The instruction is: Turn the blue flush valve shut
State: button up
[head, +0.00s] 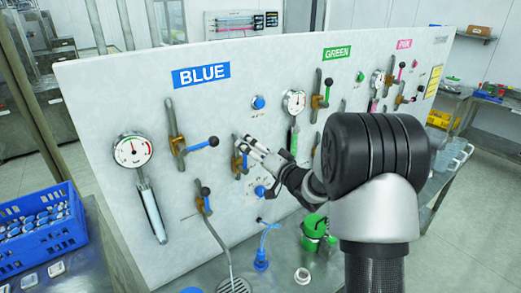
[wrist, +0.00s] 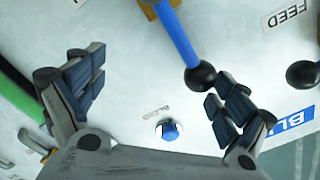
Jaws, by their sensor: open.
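The blue-levered valve beside my gripper (head: 242,144), probably the flush valve, has a brass body (head: 237,167) on the white panel under the BLUE sign. Its own label is not readable. In the wrist view, its blue lever (wrist: 178,37) runs from the brass body at the top edge down to a black ball (wrist: 200,76). My gripper (wrist: 155,80) is open and empty. The ball is close to the right finger's tip; I cannot tell whether they touch. In the head view, my fingers partly hide the lever.
A feed valve with a blue lever (head: 200,145) is up-left. A blue bleed knob (wrist: 169,130) sits between the fingers in the wrist view. A gauge (head: 132,150), a lower valve (head: 205,203) and green valves (head: 318,101) are also on the panel. A blue crate (head: 42,242) stands left.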

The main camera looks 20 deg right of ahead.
jog(key=w+d+f+b, duration=0.1)
jog(key=d+f+b, duration=0.4)
jog(key=f, duration=0.3)
jog(key=shift+w+d+f, duration=0.15)
jog(key=shift+w+f, duration=0.2)
dwell(1.3)
jog(key=shift+s+a+r, duration=0.15)
jog(key=shift+a+r, duration=0.3)
jog(key=shift+r, duration=0.1)
jog(key=v, duration=0.9)
dwell(0.4)
